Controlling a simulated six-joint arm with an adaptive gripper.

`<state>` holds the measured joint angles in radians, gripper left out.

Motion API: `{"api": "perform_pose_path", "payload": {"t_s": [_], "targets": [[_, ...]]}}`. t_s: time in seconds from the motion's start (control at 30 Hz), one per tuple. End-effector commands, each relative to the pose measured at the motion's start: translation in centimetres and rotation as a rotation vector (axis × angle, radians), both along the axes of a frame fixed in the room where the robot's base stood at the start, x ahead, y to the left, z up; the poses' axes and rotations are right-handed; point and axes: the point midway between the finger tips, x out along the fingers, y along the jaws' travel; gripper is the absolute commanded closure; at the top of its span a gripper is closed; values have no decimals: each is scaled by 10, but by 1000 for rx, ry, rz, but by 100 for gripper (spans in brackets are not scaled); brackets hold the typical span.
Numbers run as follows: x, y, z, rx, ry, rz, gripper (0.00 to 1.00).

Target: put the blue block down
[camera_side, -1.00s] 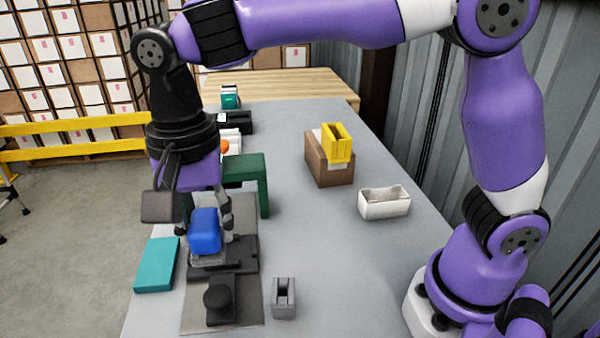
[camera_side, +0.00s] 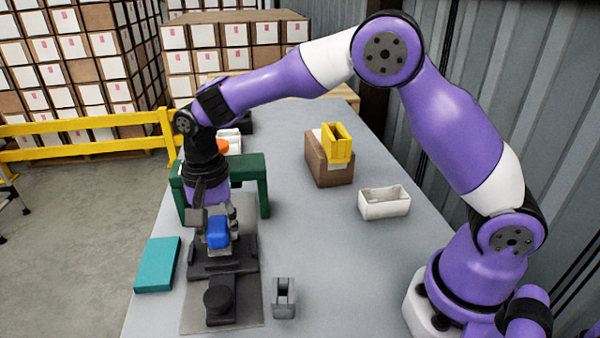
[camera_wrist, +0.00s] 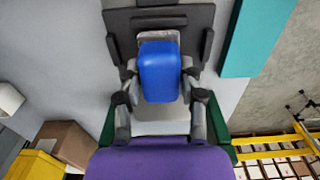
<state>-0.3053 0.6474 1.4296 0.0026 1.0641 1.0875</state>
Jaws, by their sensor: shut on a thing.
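The blue block (camera_side: 217,233) is held between the fingers of my gripper (camera_side: 220,228), near the dark stepped fixture (camera_side: 217,270) on a grey plate (camera_side: 250,305). In the wrist view the blue block (camera_wrist: 159,72) sits upright between the two fingers of my gripper (camera_wrist: 159,85), with the dark fixture (camera_wrist: 130,20) beyond it. My gripper is shut on the block. The block's underside is hidden, so I cannot tell whether it touches anything below.
A green arch-shaped stand (camera_side: 250,168) rises just behind my gripper. A teal slab (camera_side: 157,265) lies left of the fixture, a small grey holder (camera_side: 284,298) right of it. A brown box (camera_side: 328,170) with a yellow piece (camera_side: 337,143) and a white tray (camera_side: 384,203) stand further right.

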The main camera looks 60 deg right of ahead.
Motion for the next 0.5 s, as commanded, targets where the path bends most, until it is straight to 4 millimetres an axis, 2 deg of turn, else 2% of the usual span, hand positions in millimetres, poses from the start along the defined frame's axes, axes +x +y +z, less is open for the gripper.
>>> {"api": "perform_pose_path", "payload": {"t_s": [0.5], "targets": [[0,0,-10,-1,1,0,100]]}}
